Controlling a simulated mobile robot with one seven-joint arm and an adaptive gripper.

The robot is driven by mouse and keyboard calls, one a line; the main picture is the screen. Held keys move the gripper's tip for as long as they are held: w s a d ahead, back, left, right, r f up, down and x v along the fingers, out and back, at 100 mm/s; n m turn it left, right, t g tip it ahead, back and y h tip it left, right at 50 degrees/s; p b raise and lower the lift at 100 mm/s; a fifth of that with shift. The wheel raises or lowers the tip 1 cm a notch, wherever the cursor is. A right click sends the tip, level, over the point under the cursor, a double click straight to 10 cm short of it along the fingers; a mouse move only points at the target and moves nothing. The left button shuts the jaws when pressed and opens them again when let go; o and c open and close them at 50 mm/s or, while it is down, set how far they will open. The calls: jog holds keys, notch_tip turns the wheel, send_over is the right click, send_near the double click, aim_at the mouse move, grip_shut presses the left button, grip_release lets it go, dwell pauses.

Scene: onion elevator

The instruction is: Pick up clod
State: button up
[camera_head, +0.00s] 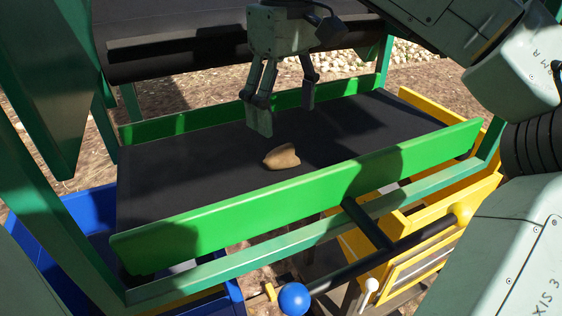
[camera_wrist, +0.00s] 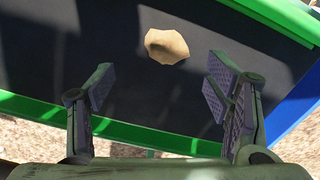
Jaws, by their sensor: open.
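The clod (camera_head: 281,157) is a brown, angular lump lying on the black conveyor belt (camera_head: 190,165), close to the near green side rail. In the wrist view the clod (camera_wrist: 166,46) lies ahead of the fingers, between their lines and apart from them. My gripper (camera_head: 284,115) is open and empty above the belt, a little behind the clod in the head view. Its two fingers also show in the wrist view (camera_wrist: 160,92), spread wide with nothing between the pads.
Green side rails (camera_head: 300,205) run along both long edges of the belt. A blue bin (camera_head: 90,215) stands at the left end and a yellow bin (camera_head: 440,215) at the right. A dark roller (camera_head: 190,55) is behind. The belt around the clod is clear.

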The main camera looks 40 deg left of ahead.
aim_at(282, 150)
notch_tip(282, 150, down, 2)
jog(key=shift+f, duration=0.15)
jog(key=shift+s+f, duration=0.2)
jog(key=shift+f, duration=1.05)
jog(key=shift+s+f, duration=0.2)
jog(key=shift+f, duration=1.05)
jog(key=c, duration=1.3)
